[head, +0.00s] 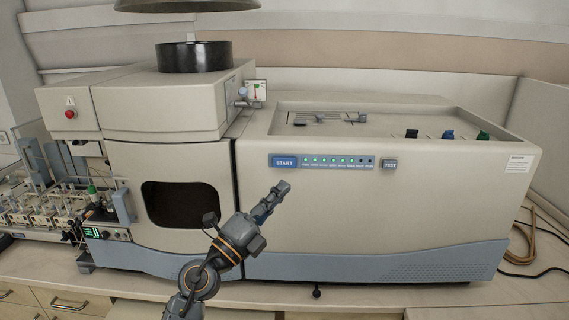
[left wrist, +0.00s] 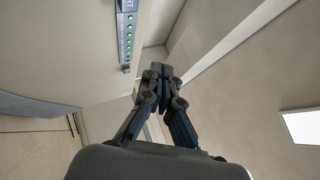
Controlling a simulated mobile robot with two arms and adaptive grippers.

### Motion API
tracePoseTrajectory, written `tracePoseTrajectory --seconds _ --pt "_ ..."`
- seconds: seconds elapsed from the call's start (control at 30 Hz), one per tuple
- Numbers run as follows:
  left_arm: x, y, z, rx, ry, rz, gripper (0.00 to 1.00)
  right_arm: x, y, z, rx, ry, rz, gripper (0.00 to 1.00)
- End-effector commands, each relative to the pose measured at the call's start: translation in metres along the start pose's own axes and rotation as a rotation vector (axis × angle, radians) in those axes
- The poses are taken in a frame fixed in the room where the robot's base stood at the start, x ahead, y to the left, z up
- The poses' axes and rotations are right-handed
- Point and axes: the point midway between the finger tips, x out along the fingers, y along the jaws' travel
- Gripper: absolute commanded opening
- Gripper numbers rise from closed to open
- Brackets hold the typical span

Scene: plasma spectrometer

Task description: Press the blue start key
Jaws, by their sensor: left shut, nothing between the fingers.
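The blue START key (head: 284,162) is at the left end of the indicator strip on the spectrometer's front panel. In the left wrist view, the key (left wrist: 128,6) shows at the top edge, partly cut off. My left gripper (head: 283,186) is shut and empty. In the head view its fingertips appear just below the START key; a gap to the panel shows in the left wrist view, where the closed fingers (left wrist: 157,72) point away to the right of the strip. My right gripper is not in view.
Several green lights (head: 332,160) run right of the key, ending at a grey RESET key (head: 390,164). A red button (head: 70,114) is on the left housing. A sample rack (head: 40,208) stands at far left. The bench front is clear.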

Motion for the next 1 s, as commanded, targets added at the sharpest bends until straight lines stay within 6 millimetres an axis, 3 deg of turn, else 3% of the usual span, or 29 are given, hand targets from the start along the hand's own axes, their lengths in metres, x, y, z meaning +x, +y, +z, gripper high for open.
tracePoseTrajectory --seconds 0.37,0.77,1.0 --pt "0.004 0.005 0.004 -0.001 -0.003 -0.002 0.0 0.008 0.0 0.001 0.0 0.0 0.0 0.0" --pt "0.04 0.035 0.03 -0.002 -0.004 -0.004 0.0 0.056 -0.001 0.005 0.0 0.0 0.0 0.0" --pt "0.057 0.043 0.042 -0.002 -0.003 -0.003 0.0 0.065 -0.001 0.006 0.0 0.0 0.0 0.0"
